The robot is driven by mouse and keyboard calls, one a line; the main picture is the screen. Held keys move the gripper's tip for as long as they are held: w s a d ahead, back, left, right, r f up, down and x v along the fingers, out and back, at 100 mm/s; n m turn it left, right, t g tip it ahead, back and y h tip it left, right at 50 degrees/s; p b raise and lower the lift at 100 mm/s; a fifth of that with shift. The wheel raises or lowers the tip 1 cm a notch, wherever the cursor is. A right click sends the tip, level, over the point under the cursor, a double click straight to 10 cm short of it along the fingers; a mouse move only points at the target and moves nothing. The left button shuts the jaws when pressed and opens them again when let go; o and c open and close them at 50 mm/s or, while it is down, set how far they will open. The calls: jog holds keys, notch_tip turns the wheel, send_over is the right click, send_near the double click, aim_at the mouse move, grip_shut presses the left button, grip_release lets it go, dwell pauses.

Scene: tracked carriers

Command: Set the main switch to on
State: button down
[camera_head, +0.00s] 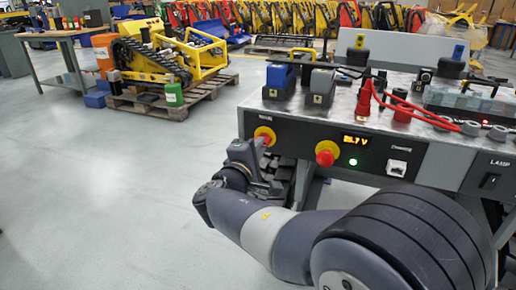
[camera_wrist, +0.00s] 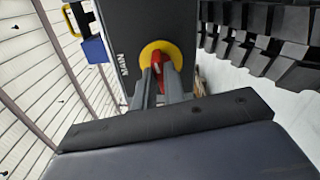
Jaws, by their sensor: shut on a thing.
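The main switch is a red knob on a yellow round plate (camera_head: 265,132) at the left end of the grey front panel (camera_head: 440,162). In the wrist view its yellow plate (camera_wrist: 148,48) sits beside a label reading MAIN, and the red knob (camera_wrist: 157,62) shows between my fingers. My gripper (camera_head: 257,143) is at the knob, and in the wrist view my gripper (camera_wrist: 158,78) is shut on it from both sides. The knob's exact angle is hard to tell because the fingers partly cover it.
A second red knob (camera_head: 326,153) on yellow, a lit voltage display (camera_head: 355,141), a green lamp (camera_head: 353,162), a socket (camera_head: 397,168) and a LAMP switch (camera_head: 490,181) are on the panel. Tools and red cables (camera_head: 408,103) lie on top. The floor at left is clear.

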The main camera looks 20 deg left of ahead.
jog(key=shift+f+m, duration=0.1)
jog(key=shift+m, duration=0.9)
jog(key=c, duration=1.5)
grip_release()
jog(key=s+p, duration=0.1)
jog(key=s, duration=0.2)
jog(key=s+p, duration=0.1)
jog(key=s, duration=0.7)
jog(key=shift+a+p, duration=0.4)
jog(key=shift+w, duration=0.1)
